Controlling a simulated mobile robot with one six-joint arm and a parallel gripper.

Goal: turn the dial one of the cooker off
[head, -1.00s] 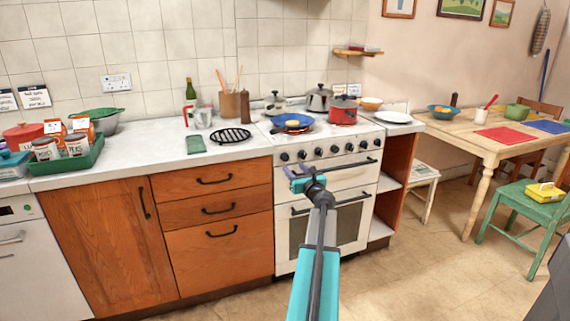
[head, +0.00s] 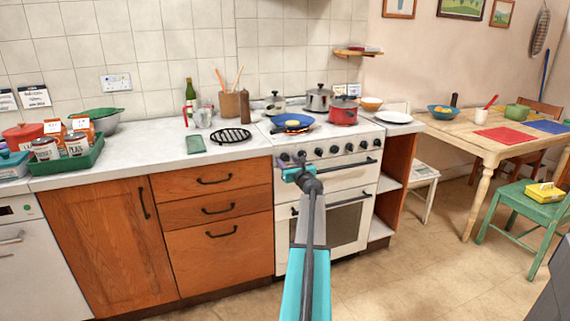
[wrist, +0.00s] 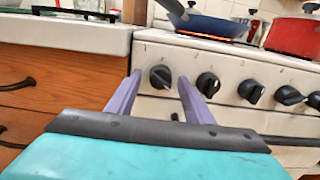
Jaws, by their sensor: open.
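The white cooker (head: 325,170) has a row of black dials along its front panel. The leftmost dial, dial one (wrist: 160,77), sits between my gripper's fingers in the wrist view, with its pointer turned to a slant. My gripper (head: 291,161) is in front of the panel's left end in the head view and covers that dial there. In the wrist view its two purple fingers (wrist: 157,98) are apart on either side of the dial. I cannot tell whether they touch it. A blue pan (wrist: 213,26) is on the burner behind, which glows orange.
A red pot (head: 343,111) and steel pots stand on the hob. The oven door handle (wrist: 293,141) runs below the dials. Wooden drawers (head: 215,208) are left of the cooker. The second dial (wrist: 207,84) is close to the right finger.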

